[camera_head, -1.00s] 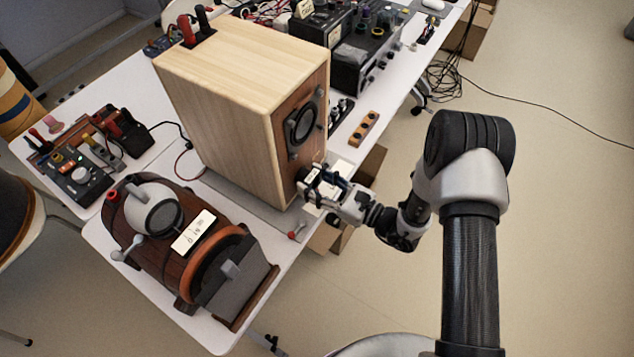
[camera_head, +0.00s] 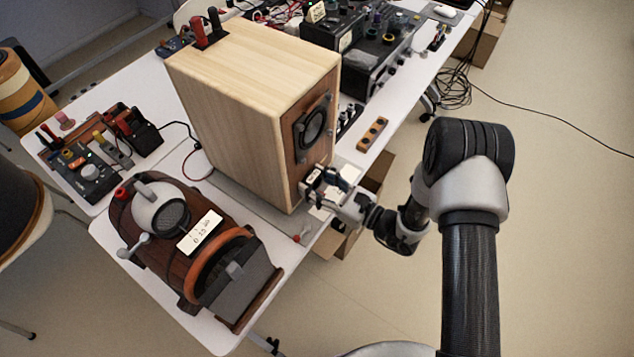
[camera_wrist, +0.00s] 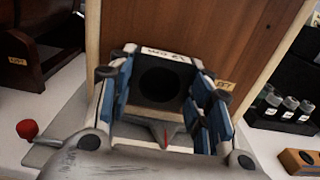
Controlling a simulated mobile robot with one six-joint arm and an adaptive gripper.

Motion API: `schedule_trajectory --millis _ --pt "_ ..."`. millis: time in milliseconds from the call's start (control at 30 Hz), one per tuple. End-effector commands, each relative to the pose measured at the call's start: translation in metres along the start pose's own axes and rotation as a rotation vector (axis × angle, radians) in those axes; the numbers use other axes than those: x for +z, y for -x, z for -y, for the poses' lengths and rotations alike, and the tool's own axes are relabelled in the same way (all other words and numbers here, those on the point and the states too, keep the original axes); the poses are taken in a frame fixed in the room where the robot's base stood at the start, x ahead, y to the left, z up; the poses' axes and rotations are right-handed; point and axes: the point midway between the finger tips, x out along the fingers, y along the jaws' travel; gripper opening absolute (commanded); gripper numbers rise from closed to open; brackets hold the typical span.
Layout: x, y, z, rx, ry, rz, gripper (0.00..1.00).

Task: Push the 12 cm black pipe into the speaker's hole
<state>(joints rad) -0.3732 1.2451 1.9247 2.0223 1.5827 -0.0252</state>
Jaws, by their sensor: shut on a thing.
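The speaker (camera_head: 238,130) is a tall pale wooden box with a brown front panel, standing on the white table. Its front panel (camera_wrist: 235,40) fills the back of the wrist view. My gripper (camera_head: 322,183) is low at this front, below the round driver (camera_head: 313,127). In the wrist view my gripper (camera_wrist: 158,88) has its blue-sided fingers shut on the black pipe (camera_wrist: 160,83), which shows as a dark round end between them. A white label lies just above that end. The pipe's far end and the speaker's hole are hidden, so I cannot tell how deep the pipe sits.
A brown barrel-like device (camera_head: 180,240) stands on the table left of the speaker. A wooden block with black knobs (camera_head: 373,133) and a black rack of small bottles (camera_wrist: 285,108) are right of it. Black electronics (camera_head: 375,60) stand behind. The floor at right is mostly clear.

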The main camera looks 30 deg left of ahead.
Motion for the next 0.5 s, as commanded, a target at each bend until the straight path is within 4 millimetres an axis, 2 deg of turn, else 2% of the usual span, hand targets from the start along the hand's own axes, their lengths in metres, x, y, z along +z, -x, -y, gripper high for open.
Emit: schedule_trajectory --millis 300,333,500 --pt "0.0004 -0.0018 -0.0001 0.001 0.001 0.001 0.17" --pt "0.0004 -0.0016 0.0000 0.000 0.001 0.001 0.47" --pt "0.0004 -0.0016 -0.0002 0.001 0.001 0.001 0.59"
